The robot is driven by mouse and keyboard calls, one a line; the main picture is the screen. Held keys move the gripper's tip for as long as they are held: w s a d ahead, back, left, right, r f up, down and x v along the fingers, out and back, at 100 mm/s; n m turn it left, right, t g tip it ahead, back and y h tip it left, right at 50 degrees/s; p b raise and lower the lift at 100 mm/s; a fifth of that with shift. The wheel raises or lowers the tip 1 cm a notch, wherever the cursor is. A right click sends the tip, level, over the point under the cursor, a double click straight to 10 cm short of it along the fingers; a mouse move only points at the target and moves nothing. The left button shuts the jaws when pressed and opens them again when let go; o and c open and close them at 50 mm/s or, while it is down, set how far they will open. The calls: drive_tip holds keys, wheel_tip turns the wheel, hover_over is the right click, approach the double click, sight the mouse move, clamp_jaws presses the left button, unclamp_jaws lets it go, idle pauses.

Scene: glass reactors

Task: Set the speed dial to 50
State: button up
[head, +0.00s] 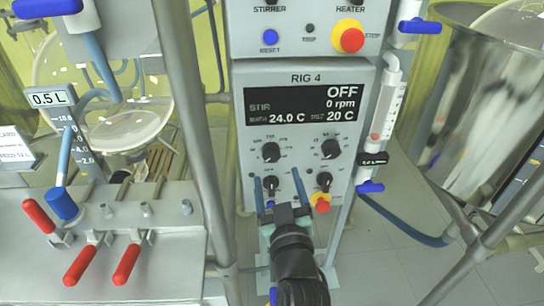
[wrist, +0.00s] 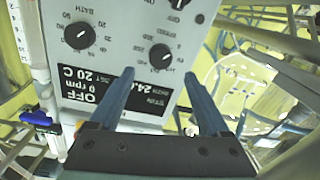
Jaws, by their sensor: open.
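The speed dial is a round black knob on the front of the RIG 4 box (head: 350,75). It is the upper left knob (head: 271,152) in the head view, and it shows in the wrist view (wrist: 160,57) above a display that appears upside down. Its pointer setting is too small to read. The display (head: 300,104) reads OFF, 0 rpm, 24.0 C and 20 C. My gripper (head: 277,177) is open and empty, in front of the panel's lower part. In the wrist view its two blue fingers (wrist: 159,73) stand apart, tips on either side just below the speed dial.
The bath dial (head: 330,148) is beside the speed dial. Two smaller black knobs (head: 270,183) (head: 324,180) sit below. A metal post (head: 195,130) stands left, and a tube with blue valves (head: 388,110) right.

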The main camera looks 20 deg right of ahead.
sight(272, 157)
drive_tip(key=x, duration=0.7)
drive_tip(key=shift+w, duration=0.1)
clamp_jaws()
idle(0.3)
drive_tip(key=shift+m, duration=0.4)
drive_tip(key=m, duration=0.3)
drive_tip(key=shift+m, duration=0.3)
drive_tip(key=shift+f+m+p, duration=0.1)
drive_tip(key=shift+m+p, duration=0.55)
drive_tip(key=shift+m, duration=1.55)
